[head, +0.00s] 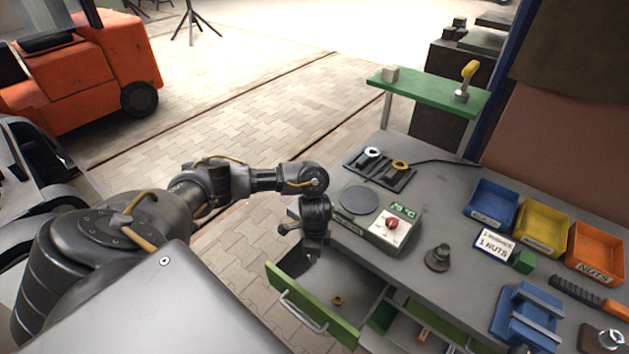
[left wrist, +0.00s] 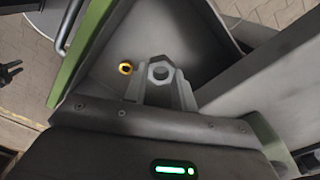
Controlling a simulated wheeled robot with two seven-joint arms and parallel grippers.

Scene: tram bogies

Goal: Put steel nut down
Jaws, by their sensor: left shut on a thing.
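A grey hexagonal steel nut (left wrist: 160,73) is between the fingertips of my left gripper (left wrist: 161,84), which is shut on it. In the head view my left gripper (head: 312,258) points down over the open drawer (head: 312,307) with the green front; the nut cannot be made out there. A small brass-coloured ring or nut (head: 337,299) lies on the drawer floor. It also shows in the left wrist view (left wrist: 125,68), left of the held nut. My right gripper is not in view.
The bench holds a device with a red button (head: 391,224), a dark rack (head: 380,172) with two rings, and blue (head: 490,204), yellow (head: 541,228) and orange (head: 596,252) bins. A sign (head: 494,243) stands before them. The drawer floor is mostly clear.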

